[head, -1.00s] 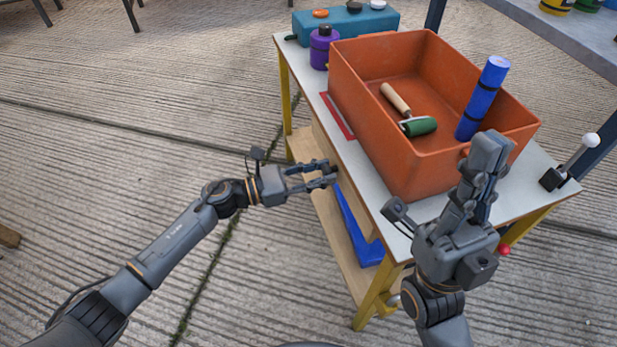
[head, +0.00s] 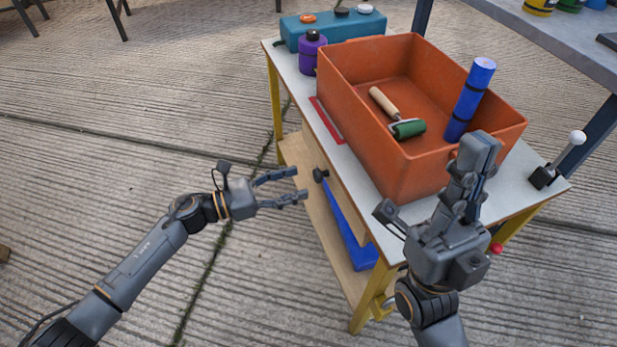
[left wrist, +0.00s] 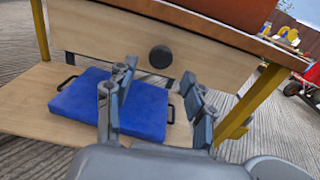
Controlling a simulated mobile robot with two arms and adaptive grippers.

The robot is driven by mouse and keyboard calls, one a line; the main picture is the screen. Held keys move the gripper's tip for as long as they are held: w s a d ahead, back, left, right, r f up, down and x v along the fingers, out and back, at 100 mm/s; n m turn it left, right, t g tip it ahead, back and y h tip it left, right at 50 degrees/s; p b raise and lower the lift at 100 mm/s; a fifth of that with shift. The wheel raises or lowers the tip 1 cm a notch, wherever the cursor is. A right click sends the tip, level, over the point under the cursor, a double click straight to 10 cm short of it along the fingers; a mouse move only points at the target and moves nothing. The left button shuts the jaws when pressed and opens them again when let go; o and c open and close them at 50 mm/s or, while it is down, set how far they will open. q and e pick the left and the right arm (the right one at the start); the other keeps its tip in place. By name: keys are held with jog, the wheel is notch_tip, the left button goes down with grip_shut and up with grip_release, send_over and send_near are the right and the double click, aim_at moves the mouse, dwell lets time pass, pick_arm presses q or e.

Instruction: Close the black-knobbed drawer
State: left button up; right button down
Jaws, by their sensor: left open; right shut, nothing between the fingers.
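The black knob (head: 320,174) shows on the drawer front, below the left edge of the white-topped table. In the left wrist view the round black knob (left wrist: 160,57) is on the wooden drawer front (left wrist: 110,35), which lies close under the tabletop. I see no clear gap there. My left gripper (head: 300,184) is open and empty, a little left of the knob and apart from it. In the left wrist view its two fingers (left wrist: 159,75) stand either side of the knob's line. My right gripper (head: 478,150) is shut and empty, in front of the orange bin.
The orange bin (head: 350,120) on the table holds a green roller (head: 408,128) and a blue cylinder (head: 470,100). A purple bottle (head: 308,55) and teal box (head: 335,26) stand behind. A blue mat (left wrist: 145,110) lies on the lower shelf.

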pick_arm(q)
jog(key=v, duration=0.7)
dwell(0.4)
